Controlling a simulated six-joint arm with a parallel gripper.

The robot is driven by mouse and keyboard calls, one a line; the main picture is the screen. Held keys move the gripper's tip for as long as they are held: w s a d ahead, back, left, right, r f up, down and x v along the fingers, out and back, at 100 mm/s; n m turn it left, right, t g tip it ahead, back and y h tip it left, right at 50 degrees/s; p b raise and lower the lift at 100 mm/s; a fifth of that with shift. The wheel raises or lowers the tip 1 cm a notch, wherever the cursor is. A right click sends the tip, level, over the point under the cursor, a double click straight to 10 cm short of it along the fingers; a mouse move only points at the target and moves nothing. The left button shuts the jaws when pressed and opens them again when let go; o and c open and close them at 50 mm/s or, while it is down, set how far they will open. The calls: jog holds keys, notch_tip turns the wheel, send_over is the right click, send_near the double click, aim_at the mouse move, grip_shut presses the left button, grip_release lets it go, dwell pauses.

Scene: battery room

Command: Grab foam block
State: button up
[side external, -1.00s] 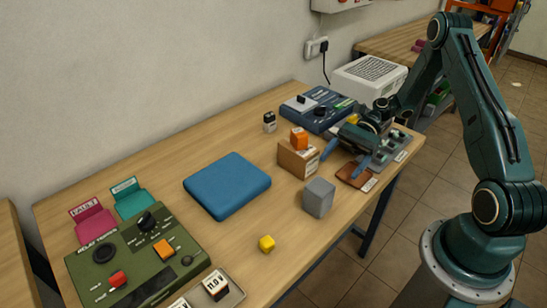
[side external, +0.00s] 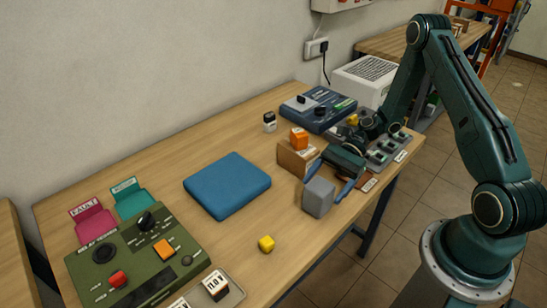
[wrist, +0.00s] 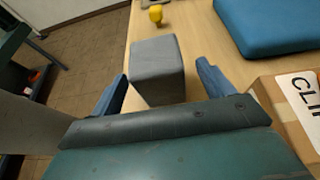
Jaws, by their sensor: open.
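The foam block is most likely the grey block (side external: 319,197), which stands on the wooden table near its front edge. It also shows in the wrist view (wrist: 157,69), ahead of my gripper and between the lines of its two blue fingers. My gripper (side external: 328,187) is open and low over the table, right at the grey block. In the wrist view my gripper (wrist: 160,80) has one finger on each side of the block's near end. I cannot tell whether either finger touches it. Nothing is held.
A cardboard box (side external: 295,160) with an orange block (side external: 299,139) on it stands close beside my gripper. A blue pad (side external: 227,185) lies left of it. The table between the pad and the yellow cube is clear.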

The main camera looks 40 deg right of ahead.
aim_at(311, 204)
jog(key=shift+x, duration=1.65)
jog(key=shift+s, duration=0.1)
jog(key=c, duration=1.1)
